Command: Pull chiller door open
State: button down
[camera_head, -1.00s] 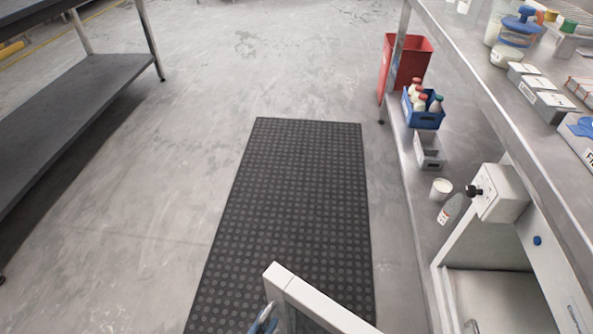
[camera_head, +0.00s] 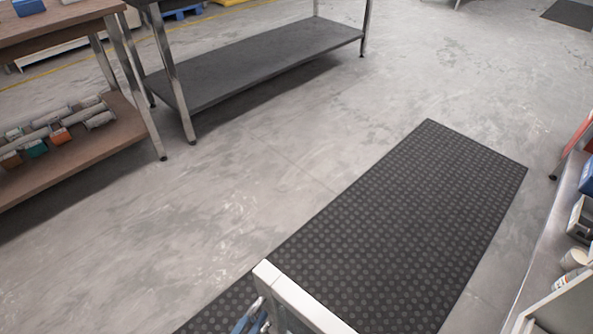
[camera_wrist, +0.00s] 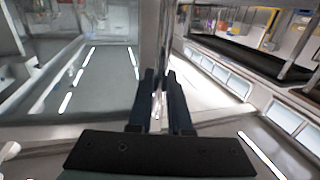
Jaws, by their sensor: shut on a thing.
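The chiller door (camera_head: 300,300) shows at the bottom of the head view as a white-framed panel seen from above, standing out over the dark mat. The hinge side is out of view. In the wrist view my gripper (camera_wrist: 161,85) has its two dark fingers close together on the door's upright bar (camera_wrist: 164,40). A shiny grey panel (camera_wrist: 100,70) lies left of the bar. The exact contact at the fingertips is hard to see.
The dark studded mat (camera_head: 420,200) lies on open concrete floor. A steel table with a low grey shelf (camera_head: 260,72) stands at the back, and a brown-shelved bench (camera_head: 90,150) at the left.

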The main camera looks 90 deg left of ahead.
jog(key=shift+s+d, duration=0.15)
jog(key=c, duration=0.8)
grip_release()
jog(key=shift+c, duration=0.2)
jog(key=p+v, duration=0.1)
jog(key=v, duration=1.2)
jog(key=shift+p, duration=0.35)
